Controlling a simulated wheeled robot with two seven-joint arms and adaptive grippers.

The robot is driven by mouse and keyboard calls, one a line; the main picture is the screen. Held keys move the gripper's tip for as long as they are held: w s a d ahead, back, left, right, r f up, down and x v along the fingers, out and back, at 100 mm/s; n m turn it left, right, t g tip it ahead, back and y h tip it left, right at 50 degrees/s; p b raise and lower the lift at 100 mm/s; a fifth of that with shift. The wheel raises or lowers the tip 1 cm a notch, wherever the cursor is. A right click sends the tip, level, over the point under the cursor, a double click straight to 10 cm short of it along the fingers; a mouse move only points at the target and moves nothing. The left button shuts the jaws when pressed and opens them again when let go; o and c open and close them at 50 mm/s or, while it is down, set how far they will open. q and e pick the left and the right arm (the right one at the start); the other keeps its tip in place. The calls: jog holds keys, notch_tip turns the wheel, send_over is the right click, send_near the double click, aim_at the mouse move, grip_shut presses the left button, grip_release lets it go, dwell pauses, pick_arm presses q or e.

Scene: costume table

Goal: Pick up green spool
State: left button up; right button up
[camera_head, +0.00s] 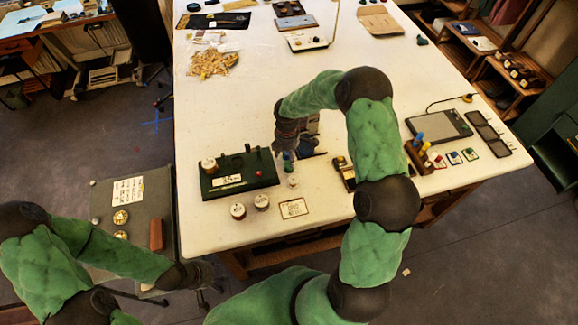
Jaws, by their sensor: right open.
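A small green spool (289,168) appears to stand on the white table (330,215), just right of the dark green stand. My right gripper (287,152) reaches down from above and is directly over the spool's top, partly hiding it. Its fingers are small and dark here; I cannot tell whether they touch the spool. My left gripper (200,276) is low at the left, off the front edge of the table and away from the spool. Its fingers are too unclear to show their opening.
The dark green stand (228,181) holds a pale spool (209,165). Pale spools (238,211) (262,202) and a label card (293,208) lie in front. A dark case (345,174) is right of the gripper. A rack with coloured spools (418,158) stands further right.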

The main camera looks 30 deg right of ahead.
jog(key=f, duration=0.6)
jog(key=shift+s+d+f+p, duration=0.2)
jog(key=shift+f+p, duration=0.15)
jog(key=c, duration=0.9)
jog(key=shift+c, duration=0.2)
